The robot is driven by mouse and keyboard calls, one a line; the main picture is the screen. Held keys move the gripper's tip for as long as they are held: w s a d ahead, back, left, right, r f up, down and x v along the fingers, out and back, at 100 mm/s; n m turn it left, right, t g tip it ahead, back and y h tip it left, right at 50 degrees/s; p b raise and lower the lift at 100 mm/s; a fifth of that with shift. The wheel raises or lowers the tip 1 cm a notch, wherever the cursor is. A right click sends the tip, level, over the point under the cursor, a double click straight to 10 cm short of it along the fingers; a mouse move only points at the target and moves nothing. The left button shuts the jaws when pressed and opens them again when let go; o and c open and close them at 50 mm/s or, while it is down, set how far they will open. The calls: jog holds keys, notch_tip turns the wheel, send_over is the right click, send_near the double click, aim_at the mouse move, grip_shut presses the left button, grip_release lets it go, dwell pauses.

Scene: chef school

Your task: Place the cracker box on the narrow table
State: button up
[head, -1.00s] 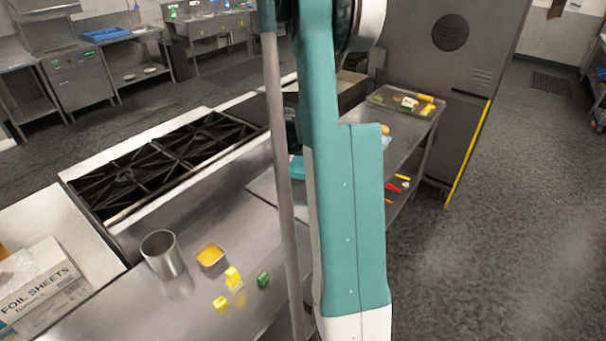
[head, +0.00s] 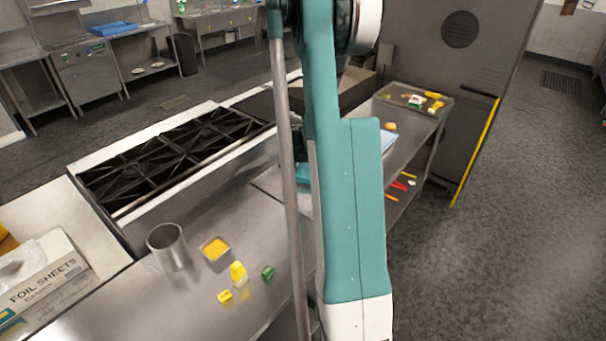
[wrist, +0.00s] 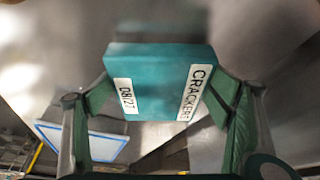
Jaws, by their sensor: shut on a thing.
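The cracker box is a teal box (wrist: 155,80) with white labels reading "CRACKERS" and "08/27", large in the wrist view. My gripper (wrist: 165,92) is shut on it, with a finger on either side. In the head view my arm hides the gripper; a small teal patch (head: 303,173) shows beside the arm, and I cannot tell whether it is the box. A long steel table (head: 408,150) runs behind my arm towards the back right, and a steel worktop (head: 200,305) lies in front of the stove. I cannot tell which is the narrow table.
A tray of small items (head: 385,92) sits at the table's far end. A metal pot (head: 168,247), a yellow-filled pan (head: 214,250) and small yellow and green blocks stand on the worktop. The stove (head: 180,160) and a foil sheets box (head: 45,285) are left. Floor is clear at right.

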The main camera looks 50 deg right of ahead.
jog(key=shift+f, duration=0.45)
jog(key=shift+f, duration=0.15)
jog(key=o, duration=1.1)
jog(key=shift+o, duration=0.2)
jog(key=shift+r, duration=0.2)
jog(key=v, duration=1.2)
